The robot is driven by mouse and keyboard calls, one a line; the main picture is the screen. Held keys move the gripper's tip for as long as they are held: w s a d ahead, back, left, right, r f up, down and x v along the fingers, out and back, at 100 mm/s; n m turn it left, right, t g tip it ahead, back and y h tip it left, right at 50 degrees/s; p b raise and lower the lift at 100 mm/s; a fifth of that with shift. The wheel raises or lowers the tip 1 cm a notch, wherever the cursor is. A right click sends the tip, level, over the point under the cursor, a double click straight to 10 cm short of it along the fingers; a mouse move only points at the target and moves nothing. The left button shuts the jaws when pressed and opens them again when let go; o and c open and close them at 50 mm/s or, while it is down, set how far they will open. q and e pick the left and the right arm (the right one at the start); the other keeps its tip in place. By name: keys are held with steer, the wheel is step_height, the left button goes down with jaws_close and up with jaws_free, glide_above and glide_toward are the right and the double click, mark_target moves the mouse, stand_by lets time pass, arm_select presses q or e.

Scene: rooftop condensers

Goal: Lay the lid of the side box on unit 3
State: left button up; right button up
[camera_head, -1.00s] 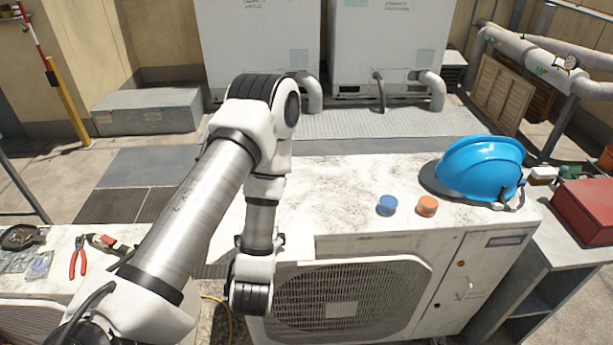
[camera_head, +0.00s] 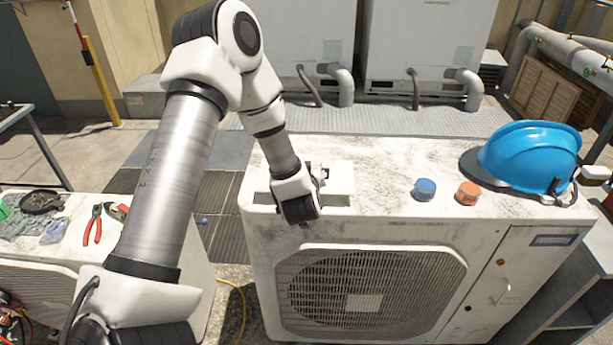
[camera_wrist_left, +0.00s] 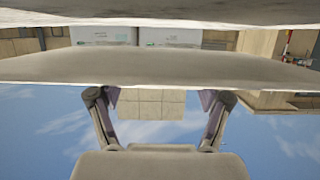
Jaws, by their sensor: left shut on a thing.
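My left gripper (camera_head: 321,174) comes in from the left over the top of the white condenser unit (camera_head: 390,160), near its front left corner. It is shut on a pale flat piece, the lid (camera_head: 341,183). In the left wrist view the lid (camera_wrist_left: 160,70) spans the width in front of the fingers. Another pale surface lies beyond it, with background showing between, so the two look apart there. The arm hides part of the lid and what lies under it; I cannot make out the side box clearly. Unit numbers are not readable. My right gripper is not in view.
A blue cap (camera_head: 425,189), an orange cap (camera_head: 467,193) and a blue hard hat (camera_head: 530,160) stand on the unit's right half. Pliers (camera_head: 93,224) lie on the lower left unit. Tall condensers (camera_head: 425,45) with pipes stand behind. The unit's top is clear left of the caps.

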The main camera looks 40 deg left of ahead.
arm_select(q)
step_height(320, 180, down, 3)
steer(key=shift+w+p, duration=0.1)
steer(key=shift+p, duration=0.45)
steer(key=shift+w+a+f, duration=0.1)
steer(key=shift+w+f, duration=0.05)
steer(key=shift+f, duration=0.15)
steer(key=o, duration=1.3)
